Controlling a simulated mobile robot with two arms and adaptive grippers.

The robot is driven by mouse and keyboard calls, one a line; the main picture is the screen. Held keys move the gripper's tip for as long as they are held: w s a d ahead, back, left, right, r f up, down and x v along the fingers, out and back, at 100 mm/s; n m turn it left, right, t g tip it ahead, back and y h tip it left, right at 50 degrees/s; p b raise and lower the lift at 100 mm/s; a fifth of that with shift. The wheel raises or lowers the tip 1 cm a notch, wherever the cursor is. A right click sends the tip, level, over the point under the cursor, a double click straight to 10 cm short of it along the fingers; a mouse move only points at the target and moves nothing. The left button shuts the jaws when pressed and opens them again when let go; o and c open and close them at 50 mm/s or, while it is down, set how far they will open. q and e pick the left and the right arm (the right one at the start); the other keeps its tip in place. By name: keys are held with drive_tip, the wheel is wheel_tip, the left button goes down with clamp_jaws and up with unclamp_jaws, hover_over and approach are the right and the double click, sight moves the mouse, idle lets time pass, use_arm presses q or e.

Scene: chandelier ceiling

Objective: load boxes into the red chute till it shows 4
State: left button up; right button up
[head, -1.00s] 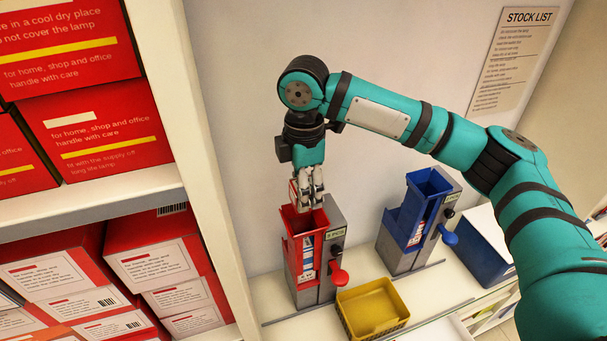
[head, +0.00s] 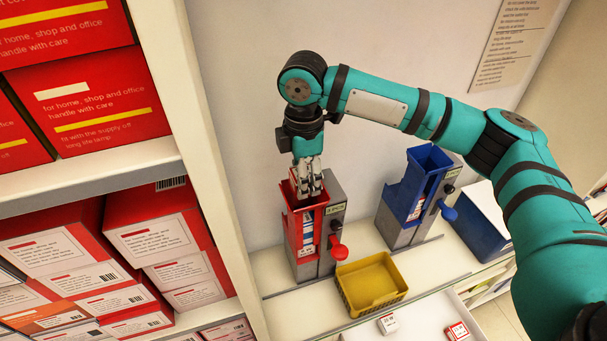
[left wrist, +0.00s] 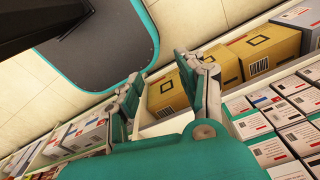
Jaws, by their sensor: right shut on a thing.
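The red chute (head: 290,226) stands on the shelf in the head view, with a grey body and a red lever (head: 338,249). Small boxes (head: 308,236) in white, blue and red show through its front slot. A small counter plate (head: 336,210) on its side seems to read 3 PCS, but is tiny. My right gripper (head: 309,190) points down into the chute's open top, shut on a small box that is mostly hidden there. Two small white-and-red boxes (head: 388,324) (head: 457,331) lie in a white tray. My left gripper (left wrist: 160,85) is open and empty in the left wrist view.
A blue chute (head: 406,203) stands to the right, with a blue bin (head: 478,225) beyond it. A yellow basket (head: 372,285) sits in front of the chutes. A white shelf post (head: 222,170) and large red cartons (head: 85,110) fill the left side.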

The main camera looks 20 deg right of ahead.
drive_tip(key=shift+f, duration=0.35)
drive_tip(key=shift+f, duration=1.25)
drive_tip(key=o, duration=1.2)
drive_tip(key=shift+r, duration=4.05)
